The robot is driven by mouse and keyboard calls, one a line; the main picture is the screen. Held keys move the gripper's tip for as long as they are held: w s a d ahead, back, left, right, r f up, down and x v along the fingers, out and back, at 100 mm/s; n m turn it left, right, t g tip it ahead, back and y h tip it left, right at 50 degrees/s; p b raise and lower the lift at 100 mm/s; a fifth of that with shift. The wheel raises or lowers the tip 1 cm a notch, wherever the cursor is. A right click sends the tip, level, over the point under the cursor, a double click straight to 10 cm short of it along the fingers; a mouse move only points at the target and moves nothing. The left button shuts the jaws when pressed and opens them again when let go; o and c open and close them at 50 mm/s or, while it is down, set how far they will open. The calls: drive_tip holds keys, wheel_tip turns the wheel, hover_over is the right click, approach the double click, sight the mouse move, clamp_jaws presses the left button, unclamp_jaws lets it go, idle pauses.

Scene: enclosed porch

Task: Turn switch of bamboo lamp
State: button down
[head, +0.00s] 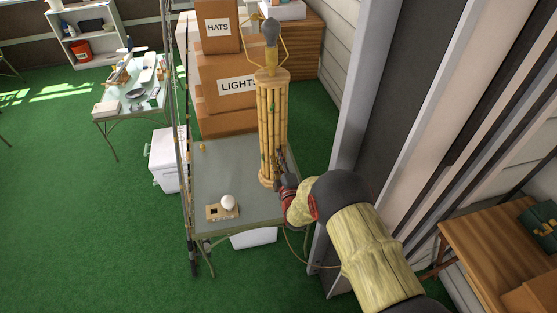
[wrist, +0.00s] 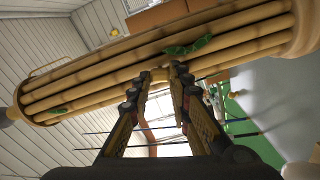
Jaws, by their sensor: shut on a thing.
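The bamboo lamp (head: 270,125) stands upright on the grey-topped table (head: 230,185), with a grey bulb (head: 271,32) at its top. Its body is a bundle of tan poles with green leaf shapes. In the wrist view the lamp (wrist: 130,62) runs slantwise across the top. My gripper (head: 279,165) is at the lamp's lower right side. In the wrist view my gripper (wrist: 162,73) has its fingertips close together on a small tan part at the lamp's side. I cannot tell clearly whether this part is the switch; the fingertips partly hide it.
Cardboard boxes (head: 227,84) marked LIGHTS and HATS are stacked behind the lamp. A small board with a white round bulb (head: 228,202) sits at the table's front. A grey door frame (head: 355,110) stands close to the right. Green floor (head: 90,220) is open at left.

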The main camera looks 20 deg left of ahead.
drive_tip(key=shift+n, duration=1.7)
drive_tip(key=c, duration=1.7)
unclamp_jaws()
drive_tip(key=shift+f, duration=0.1)
drive_tip(key=shift+o, duration=0.3)
drive_tip(key=v, duration=1.2)
